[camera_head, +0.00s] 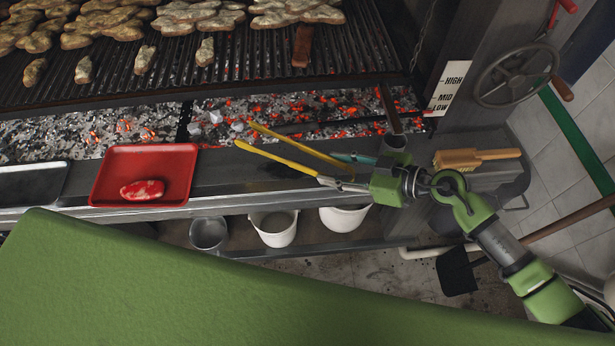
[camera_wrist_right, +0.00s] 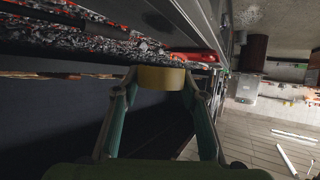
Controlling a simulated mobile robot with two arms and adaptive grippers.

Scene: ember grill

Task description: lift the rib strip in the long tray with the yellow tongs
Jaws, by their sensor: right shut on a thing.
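The yellow tongs (camera_head: 285,160) are held by my right gripper (camera_head: 345,172) above the counter ledge in front of the coals, arms spread and pointing left. In the right wrist view, my gripper's teal fingers (camera_wrist_right: 160,88) are shut on a yellow part of the tongs (camera_wrist_right: 162,78). A dark tray (camera_head: 32,184), cut off by the left edge, may be the long tray; its visible part looks empty. I cannot identify the rib strip in it. My left gripper is not in view.
A red tray (camera_head: 115,178) with a red meat piece (camera_head: 142,190) sits on the ledge, left of the tongs. Glowing coals (camera_head: 130,130) lie behind, under a grate (camera_head: 240,60) with food. A brush (camera_head: 470,158) lies at right. Buckets (camera_head: 345,217) stand below.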

